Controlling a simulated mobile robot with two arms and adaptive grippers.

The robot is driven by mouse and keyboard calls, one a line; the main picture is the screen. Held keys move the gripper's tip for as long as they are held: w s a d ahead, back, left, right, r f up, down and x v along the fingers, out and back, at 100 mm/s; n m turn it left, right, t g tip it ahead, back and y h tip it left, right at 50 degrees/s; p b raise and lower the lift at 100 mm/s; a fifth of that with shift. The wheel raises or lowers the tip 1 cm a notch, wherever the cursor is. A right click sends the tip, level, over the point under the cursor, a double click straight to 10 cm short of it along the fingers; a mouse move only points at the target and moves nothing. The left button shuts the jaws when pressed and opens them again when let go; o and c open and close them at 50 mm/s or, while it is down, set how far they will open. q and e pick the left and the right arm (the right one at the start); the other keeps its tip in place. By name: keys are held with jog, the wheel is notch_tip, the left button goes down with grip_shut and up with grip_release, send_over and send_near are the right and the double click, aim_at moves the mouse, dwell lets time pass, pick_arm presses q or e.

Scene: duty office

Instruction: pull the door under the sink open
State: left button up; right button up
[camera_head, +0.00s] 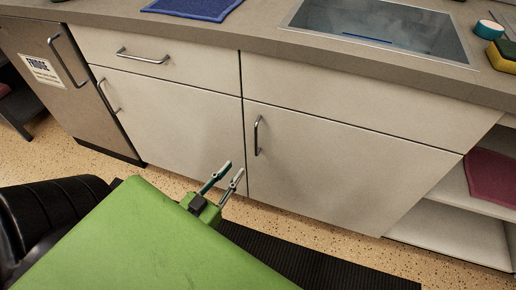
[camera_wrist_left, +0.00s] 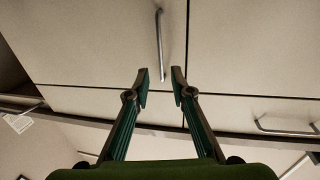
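The door under the sink (camera_head: 340,170) is a pale cabinet front, shut, below the sink (camera_head: 385,25). Its upright metal bar handle (camera_head: 257,135) is near the door's left edge. My left gripper (camera_head: 232,168) is open and empty, in front of the doors, a little below and left of the handle in the head view. In the left wrist view the handle (camera_wrist_left: 160,45) lines up with the gap between the open fingertips (camera_wrist_left: 160,71); the fingers look apart from it. The same door (camera_wrist_left: 90,50) fills the upper left there. My right gripper is not in view.
A second door (camera_head: 175,125) with a handle is left, under a drawer (camera_head: 160,55). The fridge (camera_head: 70,85) stands farther left. Open shelves (camera_head: 450,235) with a red cloth (camera_head: 492,175) are right. A dark mat (camera_head: 300,260) lies on the speckled floor.

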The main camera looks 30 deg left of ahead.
pick_arm(q)
jog(key=b, duration=0.2)
send_over(256, 154)
jog(key=shift+w+a, duration=0.1)
jog(key=shift+w, duration=0.1)
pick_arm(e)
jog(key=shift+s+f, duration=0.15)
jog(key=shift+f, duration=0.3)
pick_arm(q)
grip_shut()
